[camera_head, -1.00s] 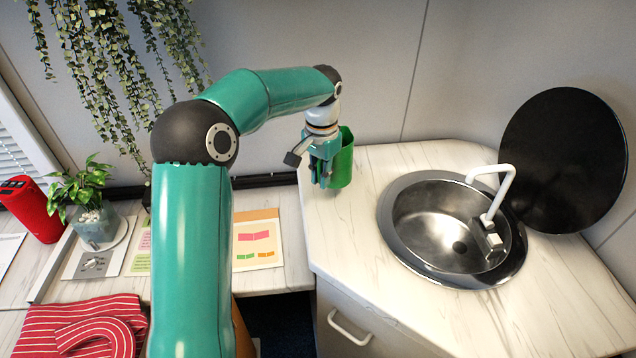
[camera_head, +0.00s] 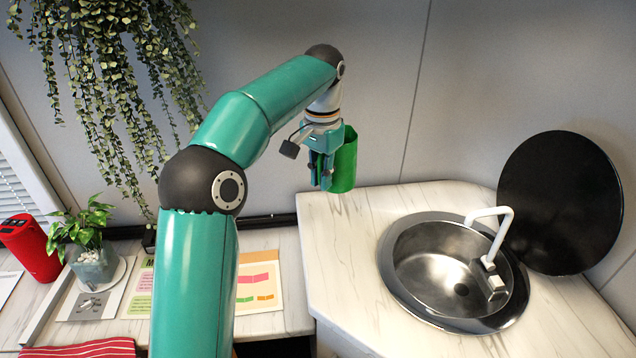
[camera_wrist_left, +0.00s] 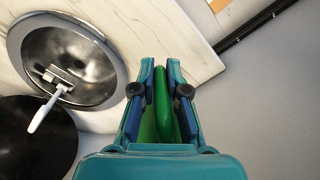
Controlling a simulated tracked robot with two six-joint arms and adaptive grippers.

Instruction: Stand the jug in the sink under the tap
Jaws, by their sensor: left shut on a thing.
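The green jug (camera_head: 345,163) is held upright in my left gripper (camera_head: 322,180), above the left part of the counter. In the left wrist view the gripper's fingers (camera_wrist_left: 160,95) are closed on both sides of a green part of the jug (camera_wrist_left: 186,100). The round metal sink (camera_head: 432,262) is set in the counter to the right of the jug and looks empty; it also shows in the left wrist view (camera_wrist_left: 100,90). The white tap (camera_head: 499,235) rises at the sink's right side and bends over the basin. My right gripper is not in view.
A black round lid (camera_head: 560,205) stands upright behind the sink against the wall. The marble counter (camera_head: 345,240) left of the sink is clear. On the lower desk are a potted plant (camera_head: 85,240), a red speaker (camera_head: 30,248), papers (camera_head: 262,285) and a striped cloth (camera_head: 90,350).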

